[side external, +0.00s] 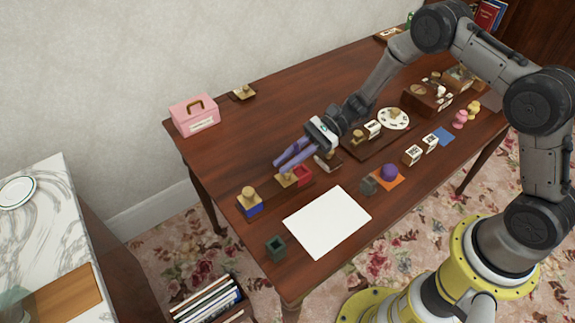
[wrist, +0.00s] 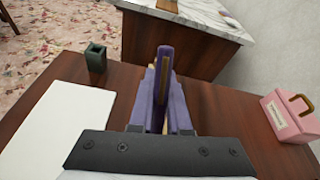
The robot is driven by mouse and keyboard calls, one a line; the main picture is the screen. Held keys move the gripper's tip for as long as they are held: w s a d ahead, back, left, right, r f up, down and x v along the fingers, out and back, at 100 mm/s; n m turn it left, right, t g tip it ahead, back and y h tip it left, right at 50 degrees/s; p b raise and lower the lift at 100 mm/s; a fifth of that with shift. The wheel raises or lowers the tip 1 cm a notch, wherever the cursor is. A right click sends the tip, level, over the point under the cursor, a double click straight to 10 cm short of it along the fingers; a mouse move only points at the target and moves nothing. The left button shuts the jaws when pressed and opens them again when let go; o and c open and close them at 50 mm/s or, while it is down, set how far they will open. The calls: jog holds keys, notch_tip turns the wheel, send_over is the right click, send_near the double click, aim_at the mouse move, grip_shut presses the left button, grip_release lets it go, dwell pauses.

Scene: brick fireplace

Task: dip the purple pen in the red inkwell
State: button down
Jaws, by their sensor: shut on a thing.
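My gripper (side external: 282,163) hangs over the left part of the desk with its bluish-purple fingers pointing left. In the wrist view it is shut on the purple pen (wrist: 164,75), which sticks out between the fingers and has a gold strip along it. In the side view the pen is hard to tell from the fingers. The red inkwell (side external: 303,174) is a small red box on the desk just below and right of the fingertips. A tan piece with a knob (side external: 287,180) is at its left side. The inkwell is hidden in the wrist view.
A blue box with a wooden knob (side external: 250,205), a dark green open pot (side external: 276,248) and a white sheet (side external: 328,222) lie nearby. A pink box (side external: 195,115) stands at the back left. A purple ball (side external: 389,171) and several small items crowd the right side.

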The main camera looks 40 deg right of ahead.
jog(key=shift+r, duration=1.75)
